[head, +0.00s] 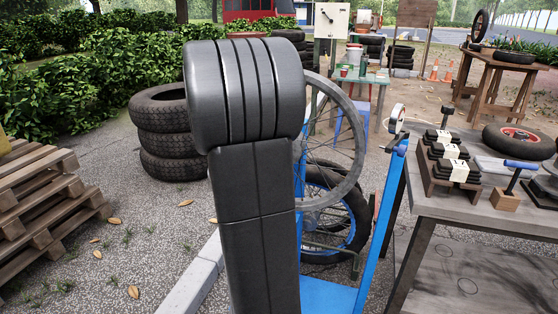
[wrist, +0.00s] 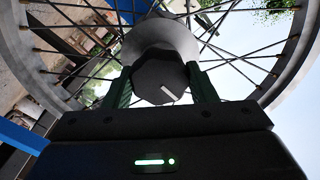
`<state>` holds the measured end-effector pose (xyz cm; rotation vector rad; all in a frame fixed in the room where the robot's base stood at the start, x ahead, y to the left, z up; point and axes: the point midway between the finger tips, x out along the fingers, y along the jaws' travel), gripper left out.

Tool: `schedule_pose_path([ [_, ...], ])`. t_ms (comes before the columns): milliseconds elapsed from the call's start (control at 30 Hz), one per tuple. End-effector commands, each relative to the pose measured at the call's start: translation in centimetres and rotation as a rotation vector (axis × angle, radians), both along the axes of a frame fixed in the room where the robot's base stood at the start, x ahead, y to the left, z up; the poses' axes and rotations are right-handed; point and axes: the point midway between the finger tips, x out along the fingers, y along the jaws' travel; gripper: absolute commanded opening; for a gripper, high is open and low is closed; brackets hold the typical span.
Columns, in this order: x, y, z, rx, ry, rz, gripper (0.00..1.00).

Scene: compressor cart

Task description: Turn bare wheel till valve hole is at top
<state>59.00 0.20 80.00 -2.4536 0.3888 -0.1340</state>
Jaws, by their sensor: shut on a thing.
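The bare wheel (head: 359,150) is a grey spoked rim without a tyre, upright at the blue stand in the head view. My arm hides its left part. The wrist view shows its rim (wrist: 291,60), its spokes and its pale round hub (wrist: 165,38). A dark faceted knob (wrist: 158,72) with a short white mark sits at the hub's centre. My gripper (wrist: 162,82) has its green fingers on both sides of this knob and is shut on it. My arm hides the gripper in the head view. I cannot make out the valve hole in either view.
The blue stand (head: 378,240) rises close to the wheel. A tyred wheel with a blue rim (head: 352,225) is behind it. A workbench (head: 470,208) with weights and tools stands at right. Stacked tyres (head: 165,140) and wooden pallets (head: 40,195) are at left, with open paving between.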

Motion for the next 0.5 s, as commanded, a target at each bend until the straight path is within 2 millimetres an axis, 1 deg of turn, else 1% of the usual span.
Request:
schedule_pose_path([
  [133,-0.02,0.00,-0.08,0.000,0.002,0.000,0.10],
  [167,-0.02,-0.01,-0.08,0.000,0.002,0.000,0.57],
  [200,-0.02,0.00,-0.07,0.000,0.002,0.000,0.65],
  [233,-0.02,0.00,-0.07,0.000,0.002,0.000,0.71],
  [267,-0.02,0.01,-0.06,-0.001,0.002,0.000,0.73],
  [500,-0.02,0.02,-0.03,-0.001,0.001,0.001,0.73],
])
